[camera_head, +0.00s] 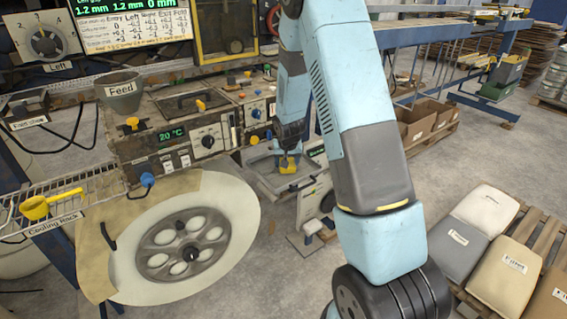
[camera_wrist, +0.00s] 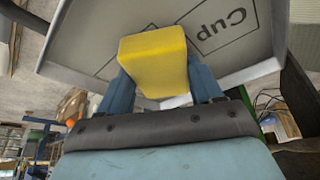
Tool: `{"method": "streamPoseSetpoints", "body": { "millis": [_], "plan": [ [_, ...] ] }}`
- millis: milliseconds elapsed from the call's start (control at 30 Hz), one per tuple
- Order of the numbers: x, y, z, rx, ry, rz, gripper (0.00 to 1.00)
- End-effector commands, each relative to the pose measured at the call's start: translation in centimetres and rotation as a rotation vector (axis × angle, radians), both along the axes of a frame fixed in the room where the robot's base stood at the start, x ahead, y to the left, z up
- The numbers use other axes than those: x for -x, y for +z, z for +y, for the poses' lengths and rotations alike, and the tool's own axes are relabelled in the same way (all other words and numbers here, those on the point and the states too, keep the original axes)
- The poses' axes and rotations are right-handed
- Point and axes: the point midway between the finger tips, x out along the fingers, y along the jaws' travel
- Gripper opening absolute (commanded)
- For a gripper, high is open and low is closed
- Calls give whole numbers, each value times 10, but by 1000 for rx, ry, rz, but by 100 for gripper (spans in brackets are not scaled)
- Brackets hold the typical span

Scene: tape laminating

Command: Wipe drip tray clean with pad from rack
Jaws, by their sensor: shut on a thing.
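My gripper (camera_head: 288,157) points down and is shut on a yellow pad (camera_head: 287,167), near the middle of the head view. In the wrist view the pad (camera_wrist: 155,58) is a yellow block between the two blue fingers. A grey tray (camera_head: 268,184) with a raised rim lies beneath the pad. In the wrist view the tray (camera_wrist: 95,28) carries printed outlines and the word "Cup". The pad is over the tray's inner surface; whether it touches cannot be told. The arm and pad hide part of the tray.
A control box (camera_head: 190,142) with knobs stands left of the tray. A large disc (camera_head: 235,215) with a round metal hub is at front left. A wire cooling rack (camera_head: 75,187) holds a yellow scoop (camera_head: 36,208). Labelled sacks (camera_head: 505,275) lie on a pallet at right.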

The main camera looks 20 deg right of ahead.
Motion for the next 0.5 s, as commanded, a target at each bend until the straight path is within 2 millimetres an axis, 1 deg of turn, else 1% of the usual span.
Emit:
{"method": "streamPoseSetpoints", "body": {
  "millis": [133,500],
  "plan": [
    [-2,0,-5,0,-2,0,13],
    [-10,1,-30,0,-3,0,13]
  ]
}}
